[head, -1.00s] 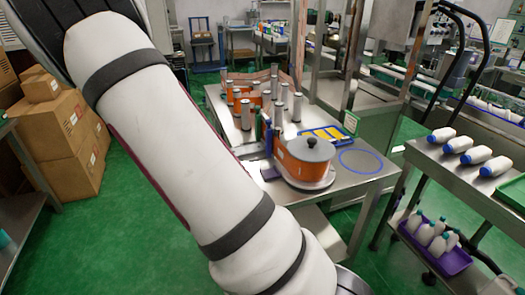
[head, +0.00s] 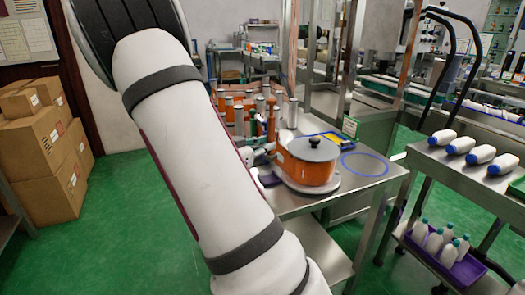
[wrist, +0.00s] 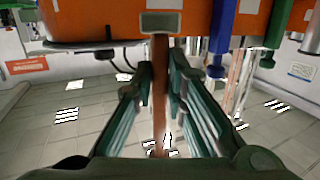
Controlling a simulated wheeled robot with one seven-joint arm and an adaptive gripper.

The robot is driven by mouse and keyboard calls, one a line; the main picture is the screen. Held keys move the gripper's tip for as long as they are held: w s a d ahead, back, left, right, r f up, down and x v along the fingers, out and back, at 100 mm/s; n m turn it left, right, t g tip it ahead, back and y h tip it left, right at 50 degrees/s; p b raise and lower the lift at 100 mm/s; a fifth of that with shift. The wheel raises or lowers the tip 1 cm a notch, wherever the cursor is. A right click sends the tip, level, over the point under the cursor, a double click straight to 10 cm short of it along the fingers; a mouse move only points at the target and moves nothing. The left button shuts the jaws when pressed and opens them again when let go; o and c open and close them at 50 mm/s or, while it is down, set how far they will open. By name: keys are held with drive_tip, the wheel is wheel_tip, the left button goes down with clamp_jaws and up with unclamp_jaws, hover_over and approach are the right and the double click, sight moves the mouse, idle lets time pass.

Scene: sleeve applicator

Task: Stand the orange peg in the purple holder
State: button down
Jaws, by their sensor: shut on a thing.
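In the wrist view, which looks upside down, my gripper (wrist: 158,110) has its two green fingers on either side of a slim orange-brown peg (wrist: 160,75). The fingers are shut on the peg, and it runs straight along the picture's height. A grey-green block (wrist: 160,22) shows at the peg's upper end in the picture; I cannot tell whether they touch. In the head view, an upright orange peg (head: 271,124) shows beside the orange drum. A small purple piece (head: 268,180), perhaps the holder, lies at the table's near left edge, partly behind my arm.
An orange drum (head: 306,163) with a grey lid stands on the steel table (head: 350,185). Blue (wrist: 272,35) and green (wrist: 220,38) pegs are close to my gripper in the wrist view. Several silver-topped cylinders crowd the table's back. A blue ring (head: 365,164) marks bare table at right.

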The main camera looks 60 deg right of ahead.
drive_tip(key=shift+f+b, duration=3.2)
drive_tip(key=shift+f, duration=0.15)
drive_tip(key=shift+f+b, duration=0.3)
drive_tip(key=shift+f, duration=0.25)
drive_tip(key=c, duration=1.5)
unclamp_jaws()
drive_tip(key=shift+c, duration=0.2)
drive_tip(key=w+a+r, duration=0.1)
drive_tip(key=w+a, duration=0.1)
drive_tip(key=a, duration=0.9)
drive_tip(key=shift+a, duration=0.4)
drive_tip(key=shift+r, duration=0.1)
